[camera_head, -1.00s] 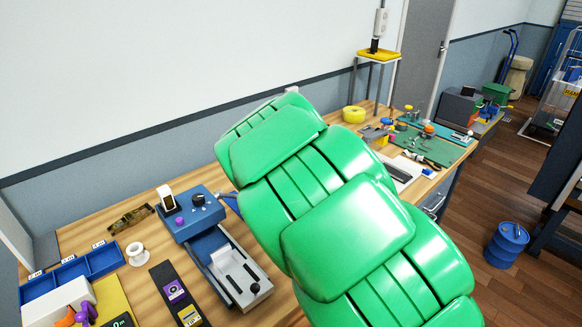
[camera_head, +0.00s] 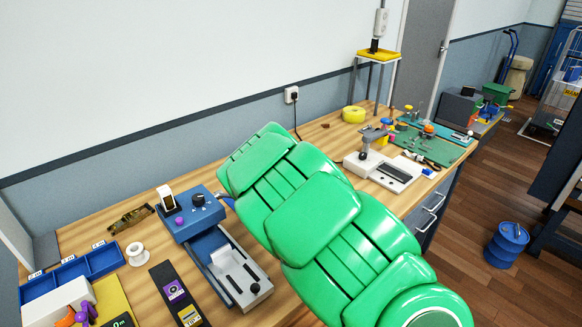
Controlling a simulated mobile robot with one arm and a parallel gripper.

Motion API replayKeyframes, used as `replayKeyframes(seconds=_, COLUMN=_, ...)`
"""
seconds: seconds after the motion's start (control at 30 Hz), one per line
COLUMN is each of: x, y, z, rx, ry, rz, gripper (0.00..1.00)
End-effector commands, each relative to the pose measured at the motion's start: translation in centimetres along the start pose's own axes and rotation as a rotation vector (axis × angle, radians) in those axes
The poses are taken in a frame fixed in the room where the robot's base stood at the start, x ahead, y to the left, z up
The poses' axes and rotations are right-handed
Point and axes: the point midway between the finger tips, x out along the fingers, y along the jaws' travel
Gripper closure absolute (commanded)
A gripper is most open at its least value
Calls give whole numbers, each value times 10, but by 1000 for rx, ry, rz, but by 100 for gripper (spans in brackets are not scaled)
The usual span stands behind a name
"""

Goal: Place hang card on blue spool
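My green arm (camera_head: 320,215) reaches from the lower right up over the workbench. My gripper does not show; the arm's green covers may hide it. I cannot make out a clear hang card. No clearly blue spool shows on the bench. A white spool (camera_head: 136,254) stands left of the blue-grey machine (camera_head: 190,217). My arm hides part of the bench.
Blue bins (camera_head: 75,270) and a yellow mat (camera_head: 113,297) lie at the left. A white device (camera_head: 385,173), a yellow roll (camera_head: 353,114) and a green mat (camera_head: 425,147) are farther right. A blue drum (camera_head: 507,245) stands on the floor. Bare wood (camera_head: 320,138) shows behind my arm.

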Motion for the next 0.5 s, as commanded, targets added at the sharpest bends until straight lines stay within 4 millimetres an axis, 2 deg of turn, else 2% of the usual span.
replayKeyframes(seconds=0.37, x=1, y=0, z=-4, rx=0, ry=1, rz=0, gripper=100)
replayKeyframes(seconds=0.4, x=1, y=0, z=-3, rx=0, ry=1, rz=0, gripper=71)
replayKeyframes(seconds=0.5, x=1, y=0, z=-3, rx=0, ry=1, rz=0, gripper=56)
